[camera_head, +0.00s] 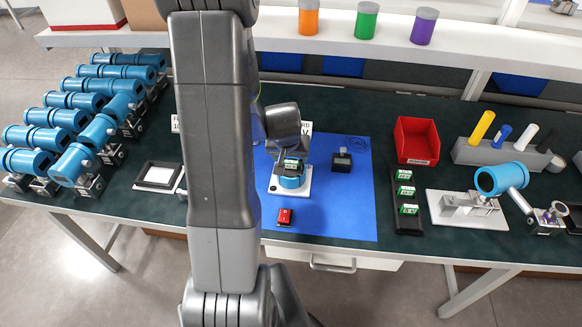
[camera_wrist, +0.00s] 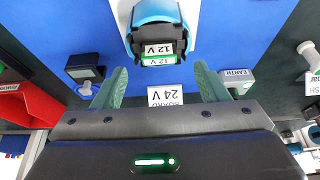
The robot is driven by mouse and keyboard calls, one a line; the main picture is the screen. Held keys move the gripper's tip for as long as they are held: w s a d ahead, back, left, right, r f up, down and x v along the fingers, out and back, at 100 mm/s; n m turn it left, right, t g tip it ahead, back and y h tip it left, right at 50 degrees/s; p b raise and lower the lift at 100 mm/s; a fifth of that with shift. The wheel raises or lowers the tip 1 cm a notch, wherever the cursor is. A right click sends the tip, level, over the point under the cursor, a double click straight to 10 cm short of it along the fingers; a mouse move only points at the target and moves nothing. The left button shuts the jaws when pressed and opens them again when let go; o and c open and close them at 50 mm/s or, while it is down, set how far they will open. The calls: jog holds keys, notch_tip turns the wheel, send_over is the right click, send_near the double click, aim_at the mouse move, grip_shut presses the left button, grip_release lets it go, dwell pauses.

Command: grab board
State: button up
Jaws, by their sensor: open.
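A dark board (camera_wrist: 156,48) with a white "12 V" label and a green, lit-looking "12 V" edge sits at the open end of a blue housing (camera_wrist: 157,12) in the wrist view. In the head view the board (camera_head: 292,165) shows green and white above the blue housing (camera_head: 291,182), which stands on a white plate on the blue mat. My gripper (camera_wrist: 160,72) is open and empty, its two green fingers apart. The fingertips are near the board, one towards each side, with no contact visible. In the head view my gripper (camera_head: 289,150) is over the housing, its fingers mostly hidden.
A card (camera_wrist: 166,95) reading "BOARD 24 V" stands behind. A red module (camera_head: 285,217) lies on the blue mat (camera_head: 340,215). A black rack (camera_head: 407,228) holds green-topped boards, beside a red bin (camera_head: 417,140). Several blue transmitters (camera_head: 85,100) crowd the left.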

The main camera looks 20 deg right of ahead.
aim_at(291, 162)
jog(key=b+x, duration=0.1)
jog(key=x, duration=0.3)
jog(key=shift+w+d+f, duration=0.15)
jog(key=shift+d, duration=0.05)
jog(key=c, duration=1.1)
